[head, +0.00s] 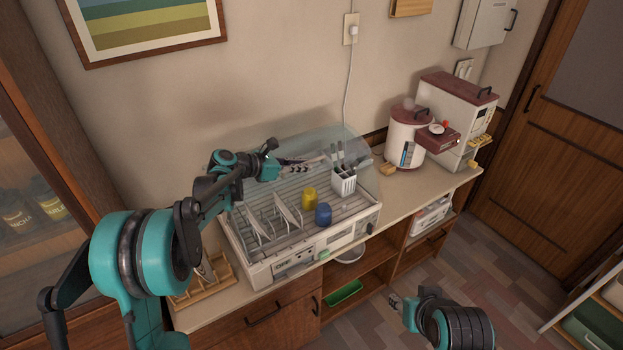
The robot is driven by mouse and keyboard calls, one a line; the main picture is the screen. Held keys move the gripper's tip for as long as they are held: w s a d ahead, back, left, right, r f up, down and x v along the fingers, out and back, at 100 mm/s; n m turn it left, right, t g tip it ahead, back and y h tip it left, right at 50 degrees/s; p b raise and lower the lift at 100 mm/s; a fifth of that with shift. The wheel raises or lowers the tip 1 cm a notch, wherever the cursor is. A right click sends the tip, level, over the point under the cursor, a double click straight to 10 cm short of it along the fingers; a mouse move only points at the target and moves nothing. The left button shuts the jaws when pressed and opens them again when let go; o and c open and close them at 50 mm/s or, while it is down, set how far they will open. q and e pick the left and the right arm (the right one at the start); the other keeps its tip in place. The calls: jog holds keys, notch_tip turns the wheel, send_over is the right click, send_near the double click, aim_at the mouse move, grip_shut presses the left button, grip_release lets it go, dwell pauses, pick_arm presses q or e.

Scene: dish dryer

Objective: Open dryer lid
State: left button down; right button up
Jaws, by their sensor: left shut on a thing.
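The dish dryer (262,270) is a white box on the counter with a slatted rack inside. Its clear dryer lid (345,141) is raised, tilted up at the back against the wall, so the rack is uncovered at the front. My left gripper (318,162) reaches over the rack from the left and is shut on the lid; the exact grip is hard to make out through the clear plastic. My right gripper (395,302) hangs low in front of the cabinet, away from the dryer; its fingers are too small to read.
Inside the rack are a yellow cup (309,199), a blue cup (323,214) and a white cutlery holder (344,181). A wooden rack (203,280) stands left of the dryer. A white pot (406,138) and a rice dispenser (458,115) stand at the right.

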aim_at(285, 150)
pick_arm(q)
jog(key=w+a+n, duration=0.1)
jog(key=w, duration=0.1)
jog(key=w+a+r+n+g+h+p, duration=0.1)
jog(key=w+a, duration=0.1)
jog(key=w, duration=0.1)
jog(key=w+a+r+n+p, duration=0.1)
jog(key=w+a, duration=0.1)
jog(key=shift+w+a+r+g, duration=0.15)
jog(key=shift+r+g, duration=0.05)
jog(key=shift+g, duration=0.1)
jog(key=shift+w+a+n+h, duration=0.3)
jog(key=shift+w+a+h, duration=0.1)
jog(key=shift+w+a, duration=0.35)
jog(key=shift+w+d, duration=0.1)
jog(key=c, duration=1.6)
grip_release()
jog(key=v, duration=1.2)
jog(key=shift+w, duration=0.1)
